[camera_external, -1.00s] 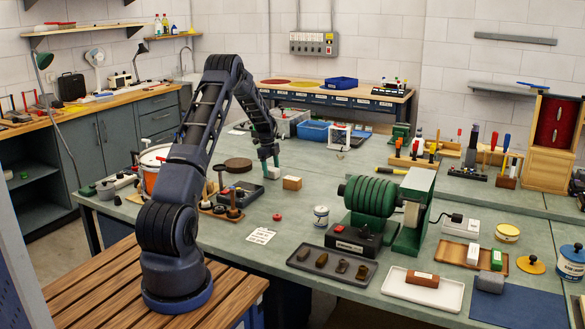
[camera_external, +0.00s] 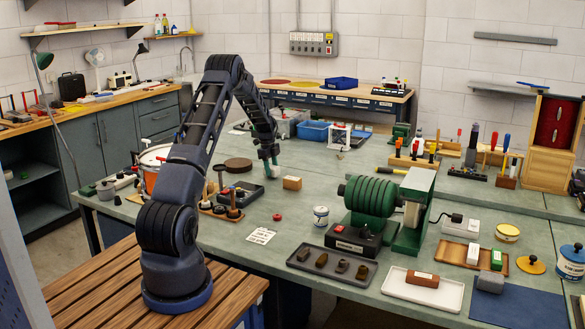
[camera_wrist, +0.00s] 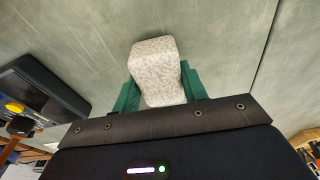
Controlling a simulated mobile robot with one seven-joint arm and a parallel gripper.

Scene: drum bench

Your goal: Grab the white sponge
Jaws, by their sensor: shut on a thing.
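The white sponge (camera_wrist: 160,72) is a pale, speckled block. In the wrist view it sits between the two green fingers of my gripper (camera_wrist: 158,92), with one finger against each side. My gripper is shut on it. In the external view my gripper (camera_external: 269,174) points down close to the green bench top, and its fingers mostly hide the sponge. I cannot tell whether the sponge still touches the bench.
A tan block (camera_external: 292,183) lies close on the right. The green machine (camera_external: 367,209) stands further right. Bare bench (camera_external: 300,158) lies behind the block.

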